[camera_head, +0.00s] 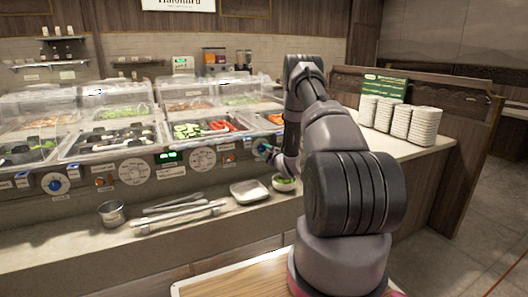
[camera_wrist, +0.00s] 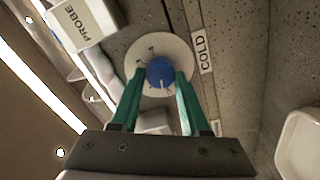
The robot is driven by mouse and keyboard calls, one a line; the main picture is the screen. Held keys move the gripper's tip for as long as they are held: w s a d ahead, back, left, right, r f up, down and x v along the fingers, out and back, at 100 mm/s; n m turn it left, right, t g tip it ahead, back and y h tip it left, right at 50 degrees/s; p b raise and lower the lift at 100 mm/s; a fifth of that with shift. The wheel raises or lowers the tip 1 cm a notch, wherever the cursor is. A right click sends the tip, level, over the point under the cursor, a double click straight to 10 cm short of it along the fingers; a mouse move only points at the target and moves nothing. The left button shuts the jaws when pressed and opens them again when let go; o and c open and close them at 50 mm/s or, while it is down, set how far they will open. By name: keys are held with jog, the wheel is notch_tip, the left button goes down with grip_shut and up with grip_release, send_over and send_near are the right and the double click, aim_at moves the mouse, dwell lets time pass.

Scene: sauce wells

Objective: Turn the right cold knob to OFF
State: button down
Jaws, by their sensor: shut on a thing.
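The right cold knob is a blue knob (camera_wrist: 160,72) on a round white dial plate, with a label reading COLD beside it in the wrist view. My gripper (camera_wrist: 160,88) has its two green fingers on either side of the blue knob and is shut on it. In the head view my gripper (camera_head: 270,156) is at the right end of the counter's front panel. There it covers most of the knob. The knob's pointer and the OFF mark are too small to read.
A second blue knob (camera_head: 55,185) sits at the panel's left. Below the panel, the ledge holds a metal cup (camera_head: 112,213), tongs (camera_head: 178,216), a white dish (camera_head: 250,191) and a small bowl (camera_head: 284,184). A box marked PROBE (camera_wrist: 80,22) is near my gripper. Stacked plates (camera_head: 424,126) stand at right.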

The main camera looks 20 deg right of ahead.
jog(key=shift+f+n, duration=0.1)
jog(key=shift+n, duration=1.4)
jog(key=shift+c, duration=1.9)
grip_release()
jog(key=s, duration=1)
jog(key=shift+s+d+r, duration=0.15)
jog(key=shift+s+r, duration=0.15)
jog(key=shift+s, duration=0.1)
jog(key=shift+r, duration=0.1)
